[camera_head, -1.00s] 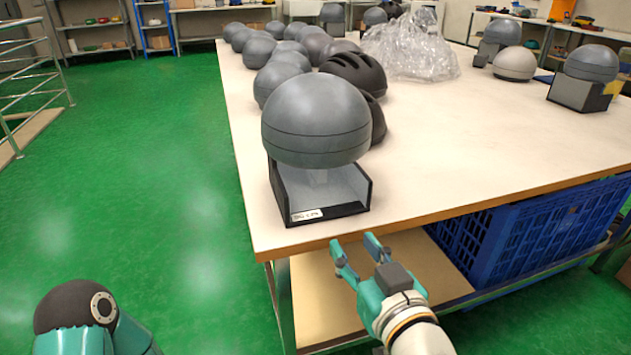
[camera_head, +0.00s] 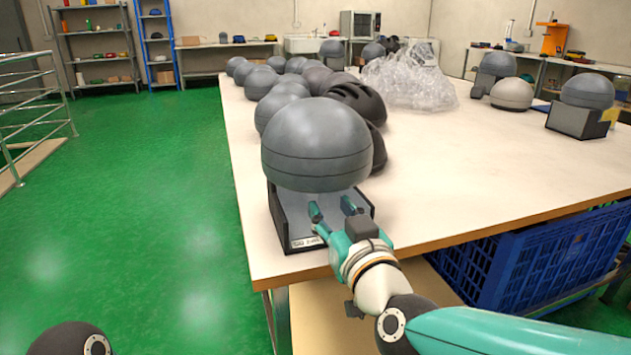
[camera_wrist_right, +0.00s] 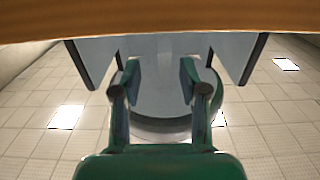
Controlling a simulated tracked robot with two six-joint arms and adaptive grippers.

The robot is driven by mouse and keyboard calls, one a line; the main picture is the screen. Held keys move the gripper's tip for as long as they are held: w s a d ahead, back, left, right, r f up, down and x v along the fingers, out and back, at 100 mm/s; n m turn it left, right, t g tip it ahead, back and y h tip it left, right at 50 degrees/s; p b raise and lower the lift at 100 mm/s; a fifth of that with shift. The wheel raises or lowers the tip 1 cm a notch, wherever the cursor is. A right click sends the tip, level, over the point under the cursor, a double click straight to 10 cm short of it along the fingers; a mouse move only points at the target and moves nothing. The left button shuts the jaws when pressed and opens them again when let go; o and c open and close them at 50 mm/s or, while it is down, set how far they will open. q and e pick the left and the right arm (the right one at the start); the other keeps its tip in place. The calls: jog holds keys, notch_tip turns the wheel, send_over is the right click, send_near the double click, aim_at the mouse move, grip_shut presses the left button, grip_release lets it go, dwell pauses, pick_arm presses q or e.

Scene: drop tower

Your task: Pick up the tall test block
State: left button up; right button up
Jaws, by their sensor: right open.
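A tall grey domed block (camera_head: 316,145) sits at the near left corner of the table, in an open-fronted black and grey stand (camera_head: 287,222). It looks like the tall test block. My right gripper (camera_head: 332,207) is at the stand's open front, below the dome, with its fingers apart and nothing held. In the right wrist view, which appears upside down, the open fingers (camera_wrist_right: 159,72) stand on either side of the block's grey underside (camera_wrist_right: 160,98); contact cannot be told. The dome hides the stand's back. My left gripper is out of view.
The pale table (camera_head: 480,185) has its wooden front edge just under my right wrist. Several grey domes (camera_head: 283,103) and a dark vented helmet (camera_head: 358,102) stand behind the block. Clear plastic wrap (camera_head: 408,82) lies further back. A blue crate (camera_head: 540,262) is under the table.

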aim_at(321, 205)
jog(key=x, duration=0.2)
jog(key=f+b+x, duration=0.1)
jog(key=x, duration=0.1)
jog(key=shift+a, duration=0.3)
jog(key=shift+w+a+r, duration=0.15)
jog(key=shift+w, duration=0.25)
grip_shut()
jog(key=shift+r, duration=0.25)
